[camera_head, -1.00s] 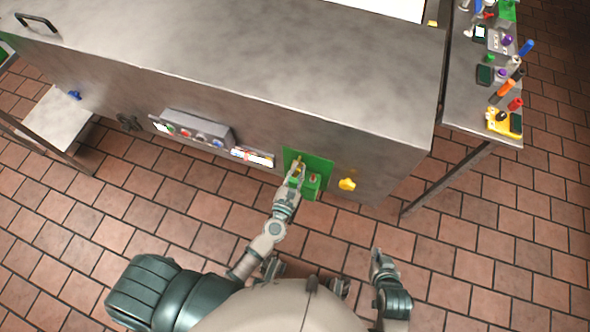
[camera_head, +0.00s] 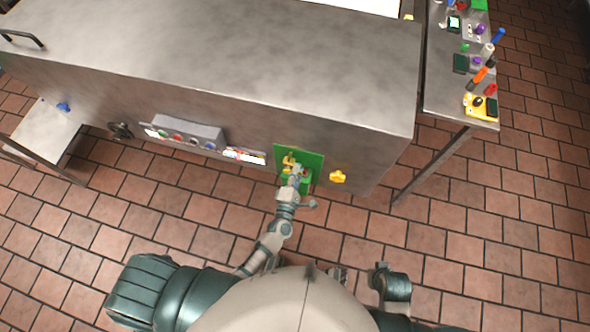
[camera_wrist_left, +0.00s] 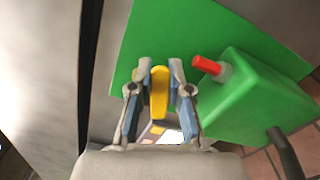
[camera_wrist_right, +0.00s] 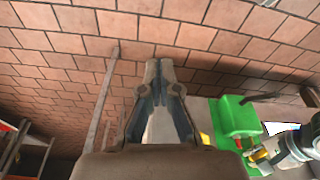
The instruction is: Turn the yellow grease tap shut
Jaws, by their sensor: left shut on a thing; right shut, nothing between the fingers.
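The yellow tap (camera_head: 288,159) is on a green panel (camera_head: 313,160) on the front of the steel machine. In the left wrist view its yellow handle (camera_wrist_left: 159,92) stands between the fingers of my left gripper (camera_wrist_left: 160,72). The left gripper, also seen in the head view (camera_head: 295,170), is shut on this handle. The handle's base is partly hidden behind the fingers. My right gripper (camera_wrist_right: 165,68) is shut and empty, away from the panel, with floor tiles behind it.
A green box (camera_wrist_left: 255,97) with a red knob (camera_wrist_left: 207,66) sits right beside the tap. A separate yellow knob (camera_head: 338,177) is to the right of the panel. A control box (camera_head: 188,131) is to the left. A side table (camera_head: 440,95) holds several small items.

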